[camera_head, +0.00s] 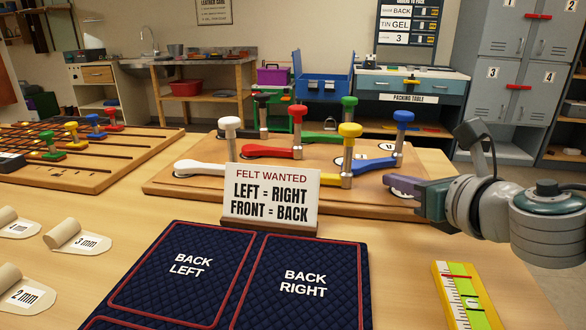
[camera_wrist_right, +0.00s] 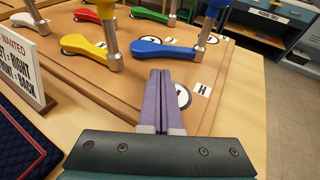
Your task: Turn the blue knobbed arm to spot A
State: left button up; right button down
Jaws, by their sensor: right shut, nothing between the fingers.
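The blue knobbed arm (camera_head: 362,163) lies on the wooden board (camera_head: 160,184), its upright metal post and blue knob (camera_head: 403,116) at its right end. In the right wrist view the blue arm (camera_wrist_right: 160,50) lies just beyond my fingertips, with its post on the right. My right gripper (camera_head: 393,184) is shut and empty, low over the board's right part; its fingers (camera_wrist_right: 160,76) seem apart from the blue arm. A round black-rimmed spot (camera_wrist_right: 184,95) is partly hidden by my fingers, beside a label H (camera_wrist_right: 202,89). I cannot make out spot A. My left gripper is not in view.
White (camera_head: 200,167), red (camera_head: 270,151), yellow (camera_head: 349,130) and green (camera_head: 349,101) knobbed arms crowd the same board. A "FELT WANTED" sign (camera_head: 270,197) stands in front.

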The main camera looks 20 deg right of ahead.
aim_at(363, 162)
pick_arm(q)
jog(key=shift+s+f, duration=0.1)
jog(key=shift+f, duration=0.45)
pick_arm(e)
jog(key=shift+r+x, duration=0.25)
jog(key=shift+x, duration=0.95)
jog(key=shift+r+x, duration=0.25)
jog(key=shift+x, duration=0.95)
jog(key=shift+w, duration=0.15)
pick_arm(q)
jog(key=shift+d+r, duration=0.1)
pick_arm(e)
jog(key=shift+a, duration=0.1)
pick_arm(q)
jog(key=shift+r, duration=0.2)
pick_arm(e)
jog(key=shift+w+m+h, duration=0.2)
jog(key=shift+m+h, duration=0.2)
